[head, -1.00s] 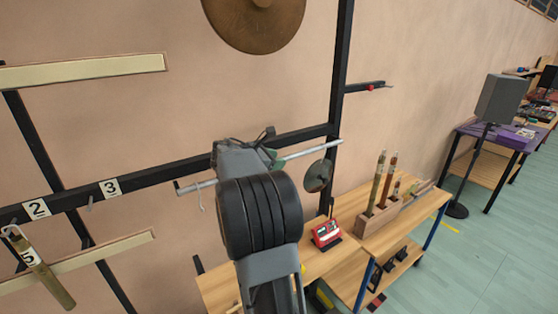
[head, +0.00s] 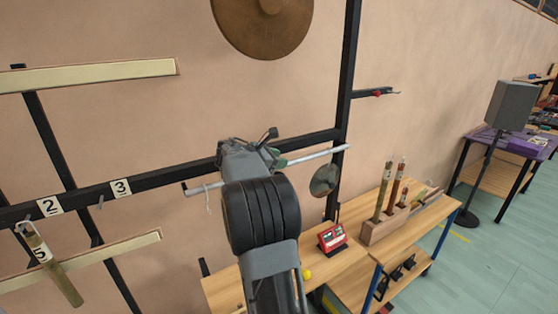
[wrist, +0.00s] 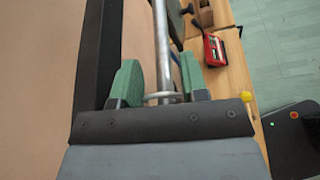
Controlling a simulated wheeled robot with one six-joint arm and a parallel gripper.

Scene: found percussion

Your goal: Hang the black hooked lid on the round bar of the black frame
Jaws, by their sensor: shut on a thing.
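The round bar (head: 318,154) of the black frame (head: 160,181) sticks out in front of its crossbar, and my gripper (head: 268,156) is at it. In the wrist view the bar (wrist: 162,45) runs between my green fingers (wrist: 160,80). A pale wire loop, seemingly the hook of the black lid (wrist: 165,97), lies across the bar between the fingers. My gripper is shut on it. The lid's black body cannot be made out; my arm covers that area in the head view. I cannot tell whether the hook rests on the bar.
A shiny disc (head: 325,180) hangs below the bar, right of my gripper. A gong (head: 265,22) hangs above. A wooden bench (head: 350,250) below carries a red device (head: 333,238) and a block with tubes (head: 385,226). A numbered tube (head: 50,262) hangs at left.

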